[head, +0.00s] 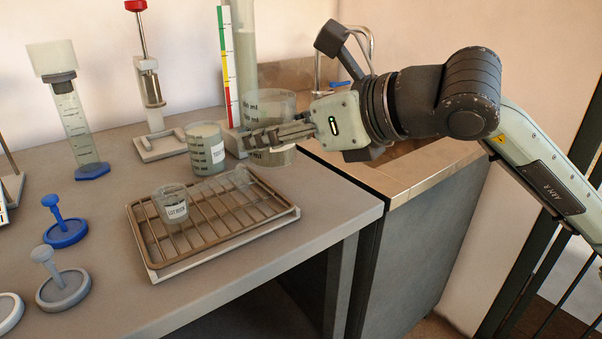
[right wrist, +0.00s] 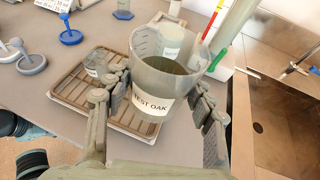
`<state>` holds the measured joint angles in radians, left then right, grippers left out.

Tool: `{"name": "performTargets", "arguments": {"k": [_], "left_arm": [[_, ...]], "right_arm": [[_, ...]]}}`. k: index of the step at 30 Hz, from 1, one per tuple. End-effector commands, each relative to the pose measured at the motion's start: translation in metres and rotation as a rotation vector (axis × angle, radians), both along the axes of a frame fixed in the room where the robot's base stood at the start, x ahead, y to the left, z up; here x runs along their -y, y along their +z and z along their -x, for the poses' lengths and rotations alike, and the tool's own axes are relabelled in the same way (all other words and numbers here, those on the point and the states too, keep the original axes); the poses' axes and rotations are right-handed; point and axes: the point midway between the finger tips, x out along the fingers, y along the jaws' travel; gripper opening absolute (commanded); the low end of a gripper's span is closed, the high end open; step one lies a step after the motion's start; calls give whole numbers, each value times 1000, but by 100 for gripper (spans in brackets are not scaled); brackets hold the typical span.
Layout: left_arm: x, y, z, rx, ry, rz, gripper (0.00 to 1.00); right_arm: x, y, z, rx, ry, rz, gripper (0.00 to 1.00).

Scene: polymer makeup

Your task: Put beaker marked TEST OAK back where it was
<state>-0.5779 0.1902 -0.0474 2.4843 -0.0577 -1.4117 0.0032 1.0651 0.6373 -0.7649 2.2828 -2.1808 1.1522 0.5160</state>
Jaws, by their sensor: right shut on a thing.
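The large clear beaker marked TEST OAK (right wrist: 155,106) is between the fingers of my right gripper (head: 255,140). It looks roughly upright. Its label faces the right wrist camera. In the head view the beaker (head: 272,103) is partly hidden behind the fingers, near the back right corner of the counter by the sink. I cannot tell whether its base touches the counter. My right gripper is shut on the beaker, with a finger on either side in the right wrist view.
A wire rack on a tray (head: 150,262) holds a small labelled beaker (head: 170,205). A smaller filled beaker (head: 206,150) stands just left of the held one. A tall cylinder with a coloured scale (head: 228,70) stands behind. The sink (right wrist: 270,115) lies right.

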Motion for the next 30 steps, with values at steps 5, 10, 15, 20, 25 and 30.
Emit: {"name": "performTargets", "arguments": {"k": [5, 10, 15, 20, 25, 30], "left_arm": [[-9, -2, 12, -53, 21, -17, 40], [-17, -5, 24, -107, 40, -33, 40], [-21, -6, 30, -133, 49, -39, 40], [-22, -7, 32, -143, 53, -42, 40], [-25, -7, 37, -164, 61, -48, 40], [-26, -7, 37, -168, 63, -49, 40]], "right_arm": [[17, -26, -41, -7, -6, 1, 14], [28, -45, -71, -4, -3, 0, 14], [33, -54, -84, -2, -1, 0, 14], [33, -67, -86, -2, 0, 1, 14], [34, -92, -85, -2, -1, 2, 14], [33, -95, -85, 0, 0, 0, 14]]}}
